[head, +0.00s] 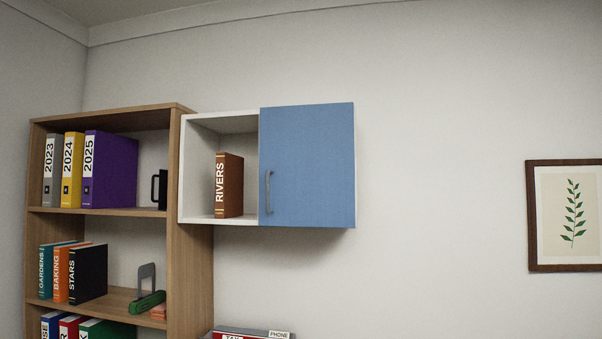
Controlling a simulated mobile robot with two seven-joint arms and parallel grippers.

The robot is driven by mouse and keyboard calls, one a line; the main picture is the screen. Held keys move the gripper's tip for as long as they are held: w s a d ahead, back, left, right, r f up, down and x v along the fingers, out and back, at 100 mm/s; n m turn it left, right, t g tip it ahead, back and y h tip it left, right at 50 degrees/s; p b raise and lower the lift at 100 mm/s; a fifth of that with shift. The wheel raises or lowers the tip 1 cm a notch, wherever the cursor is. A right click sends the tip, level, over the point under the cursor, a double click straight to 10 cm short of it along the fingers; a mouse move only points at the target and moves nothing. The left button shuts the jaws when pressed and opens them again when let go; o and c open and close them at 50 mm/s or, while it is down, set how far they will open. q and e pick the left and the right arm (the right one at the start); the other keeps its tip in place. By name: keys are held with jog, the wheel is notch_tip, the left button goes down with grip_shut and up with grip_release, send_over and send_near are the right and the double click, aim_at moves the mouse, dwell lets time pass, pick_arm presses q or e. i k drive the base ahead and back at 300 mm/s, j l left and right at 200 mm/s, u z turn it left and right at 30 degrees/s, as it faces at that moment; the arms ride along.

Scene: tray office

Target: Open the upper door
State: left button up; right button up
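The upper door (312,165) is a flat blue panel on the right half of a white wall cabinet (220,221). It looks closed, flush with the cabinet front. A grey vertical bar handle (268,191) sits near its left edge, in the lower half. The left half of the cabinet is an open compartment holding a brown book marked RIVERS (229,185). What is behind the door is hidden. Neither of my grippers is in the head view.
A wooden shelf unit (190,260) with binders and books stands directly left of the cabinet. A framed leaf picture (531,215) hangs at right.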

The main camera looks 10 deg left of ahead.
aim_at(307, 156)
jog(key=i+j, duration=0.3)
jog(key=j, duration=0.15)
jog(key=i+j, duration=0.65)
jog(key=j, duration=0.25)
jog(key=i+j, duration=0.15)
jog(key=j, duration=0.2)
jog(key=i+j+z, duration=0.1)
jog(key=j, duration=0.25)
jog(key=i+j, duration=0.1)
jog(key=j, duration=0.25)
